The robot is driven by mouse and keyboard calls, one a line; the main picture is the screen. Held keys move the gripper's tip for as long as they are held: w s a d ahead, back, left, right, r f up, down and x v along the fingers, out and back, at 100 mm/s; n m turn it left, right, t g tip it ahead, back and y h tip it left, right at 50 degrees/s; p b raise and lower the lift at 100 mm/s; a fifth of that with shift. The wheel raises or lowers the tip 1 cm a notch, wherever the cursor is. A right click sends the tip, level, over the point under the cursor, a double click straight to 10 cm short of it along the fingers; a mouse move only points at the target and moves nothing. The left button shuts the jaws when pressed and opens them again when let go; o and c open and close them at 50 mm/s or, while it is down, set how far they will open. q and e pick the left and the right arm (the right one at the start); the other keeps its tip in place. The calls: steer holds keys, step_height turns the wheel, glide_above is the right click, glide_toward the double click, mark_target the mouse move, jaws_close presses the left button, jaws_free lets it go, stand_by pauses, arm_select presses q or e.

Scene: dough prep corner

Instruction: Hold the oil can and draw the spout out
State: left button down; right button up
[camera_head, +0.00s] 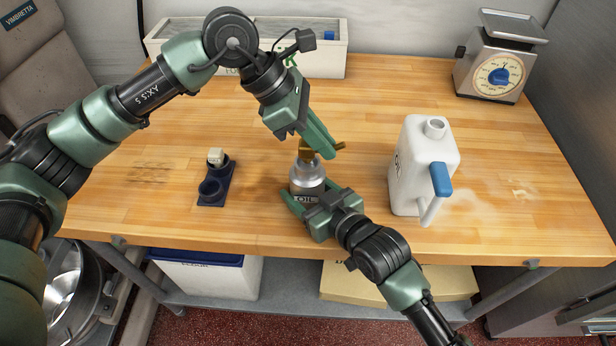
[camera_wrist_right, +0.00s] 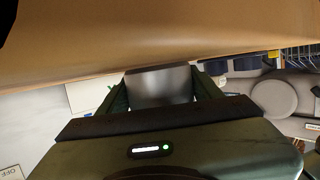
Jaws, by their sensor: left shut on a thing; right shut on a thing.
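The oil can (camera_head: 307,184) is a small silver can with a dark label, upright on the wooden table. My right gripper (camera_head: 313,196) is shut on its body from the front. In the right wrist view, the grey can body (camera_wrist_right: 160,85) sits between the right fingers. The brass spout (camera_head: 306,153) is at the top of the can, with a piece of it showing to the right of my left fingers. My left gripper (camera_head: 319,146) is shut on the spout from above. The fingers partly hide the spout, and I cannot tell whether it still touches the can.
A white jug (camera_head: 409,165) with a blue handle stands to the right. A dark blue holder (camera_head: 217,183) with a small pale item is to the left. A scale (camera_head: 497,60) and a white planter box (camera_head: 333,62) stand at the back.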

arm_select(q)
steer(key=shift+r, duration=0.1)
steer(key=shift+r, duration=3)
arm_select(e)
steer(key=o, duration=1.8)
steer(key=shift+o, duration=0.2)
